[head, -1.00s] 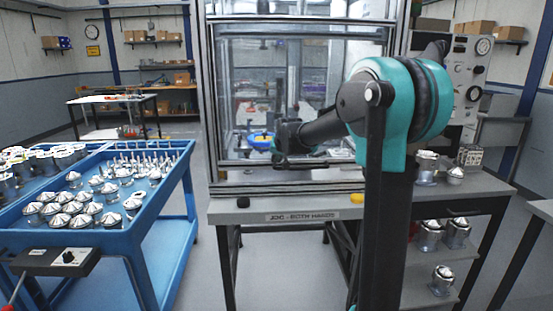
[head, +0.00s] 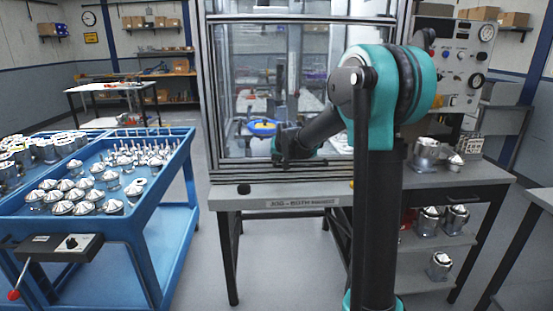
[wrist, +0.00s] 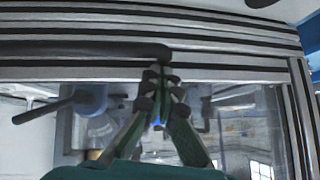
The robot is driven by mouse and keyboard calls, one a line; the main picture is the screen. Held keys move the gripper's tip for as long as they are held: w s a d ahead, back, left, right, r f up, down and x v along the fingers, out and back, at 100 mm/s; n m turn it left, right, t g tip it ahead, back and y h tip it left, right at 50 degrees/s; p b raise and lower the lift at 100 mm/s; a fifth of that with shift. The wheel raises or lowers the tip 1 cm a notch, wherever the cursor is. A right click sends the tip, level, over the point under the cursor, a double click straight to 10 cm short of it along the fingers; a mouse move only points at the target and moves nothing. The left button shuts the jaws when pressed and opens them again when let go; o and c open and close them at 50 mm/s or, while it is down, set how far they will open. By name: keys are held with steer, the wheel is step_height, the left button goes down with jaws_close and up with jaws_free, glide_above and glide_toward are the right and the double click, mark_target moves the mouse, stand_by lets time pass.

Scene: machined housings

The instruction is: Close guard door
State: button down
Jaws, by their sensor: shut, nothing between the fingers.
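The guard door is a clear panel in a metal frame on the front of the machine enclosure (head: 212,110). The door's lower frame bar (head: 245,168) sits low, just above the bench top. My gripper (head: 283,158) is in front of the door's lower part, close to a dark horizontal bar that looks like its handle. In the wrist view my gripper's fingers (wrist: 160,75) are shut and empty, with their tips by the right end of the dark bar (wrist: 85,50). Whether they touch it I cannot tell. My arm hides the door's lower right part.
A blue cart (head: 130,222) with several metal parts stands at left. The grey bench (head: 270,195) carries the enclosure. Metal housings (head: 428,152) stand at its right, below a gauge panel (head: 462,65). The floor between cart and bench is clear.

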steer(key=w+r+v, duration=0.2)
steer(key=v, duration=1.1)
steer(key=s+d+f+g, duration=0.1)
steer(key=s+d+f, duration=0.2)
steer(key=s+f, duration=0.6)
steer(key=s+d+f+g+h, duration=0.1)
steer(key=s+d+f, duration=0.3)
steer(key=s+f, duration=0.5)
steer(key=s+d+f+g, duration=0.2)
steer(key=s+f, duration=0.7)
steer(key=s, duration=0.9)
steer(key=shift+d+f+n+g+h, duration=0.25)
steer(key=shift+d+n+g+h, duration=0.15)
steer(key=shift+d, duration=0.6)
steer(key=shift+w, duration=0.1)
